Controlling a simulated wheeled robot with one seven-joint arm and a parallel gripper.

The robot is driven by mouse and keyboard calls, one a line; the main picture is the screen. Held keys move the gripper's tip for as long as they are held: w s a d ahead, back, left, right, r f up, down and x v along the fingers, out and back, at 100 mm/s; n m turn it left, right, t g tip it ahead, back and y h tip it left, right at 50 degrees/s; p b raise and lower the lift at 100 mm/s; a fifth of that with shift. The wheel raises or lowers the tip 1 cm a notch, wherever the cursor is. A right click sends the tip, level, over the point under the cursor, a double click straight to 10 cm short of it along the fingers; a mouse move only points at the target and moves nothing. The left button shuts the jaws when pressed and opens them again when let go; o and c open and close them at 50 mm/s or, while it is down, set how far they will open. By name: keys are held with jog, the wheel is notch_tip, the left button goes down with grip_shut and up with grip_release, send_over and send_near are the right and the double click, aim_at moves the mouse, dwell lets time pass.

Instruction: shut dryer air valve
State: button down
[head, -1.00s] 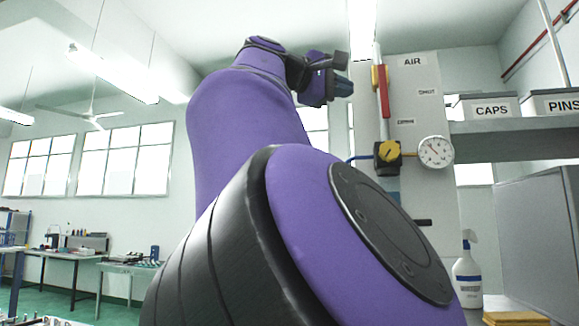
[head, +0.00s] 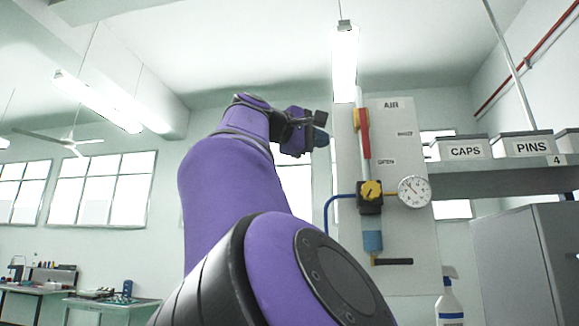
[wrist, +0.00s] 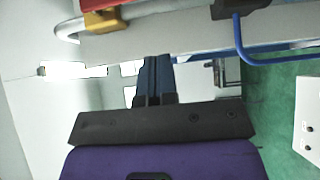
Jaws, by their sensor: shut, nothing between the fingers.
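The air valve's red lever (head: 365,133) stands upright along a pale pipe near the left edge of the grey AIR panel (head: 405,240). A yellow piece (head: 356,119) sits at its upper left. My gripper (head: 321,138) is just left of the panel, at about the lever's height and apart from it. In the wrist view my gripper (wrist: 158,80) has its dark fingers together, with nothing between them. There the red lever (wrist: 112,4) and yellow piece (wrist: 103,20) show at the top edge, only partly in frame. Small labels on the panel are too blurred to read surely.
Below the lever are a yellow-knobbed regulator (head: 371,190), a pressure gauge (head: 414,191) and a blue hose (head: 328,212). To the right are CAPS (head: 465,149) and PINS (head: 530,145) boxes on a shelf, and a spray bottle (head: 449,303). Left of my arm is open room.

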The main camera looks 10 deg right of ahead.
aim_at(367, 145)
jog(key=d, duration=0.8)
jog(key=shift+w, duration=0.45)
jog(key=shift+d, duration=0.1)
jog(key=shift+s+d+f+n+t+h, duration=0.2)
jog(key=shift+d+n+t+h, duration=0.1)
jog(key=shift+d+n+h, duration=0.25)
jog(key=shift+s+d+f+n+t+h, duration=0.2)
jog(key=shift+d+n+t+h, duration=0.15)
jog(key=shift+d+n, duration=0.25)
jog(key=s+d+r+n+t+y, duration=0.1)
jog(key=d+r+n+t+y, duration=0.2)
jog(key=n+t, duration=0.4)
jog(key=s+d+r+n+t+y, duration=0.2)
jog(key=d+n+t, duration=0.4)
jog(key=n, duration=0.9)
jog(key=shift+d+r+t+y, duration=0.15)
jog(key=shift+r+t+y, duration=0.65)
jog(key=shift+t+y, duration=0.35)
jog(key=shift+r, duration=0.1)
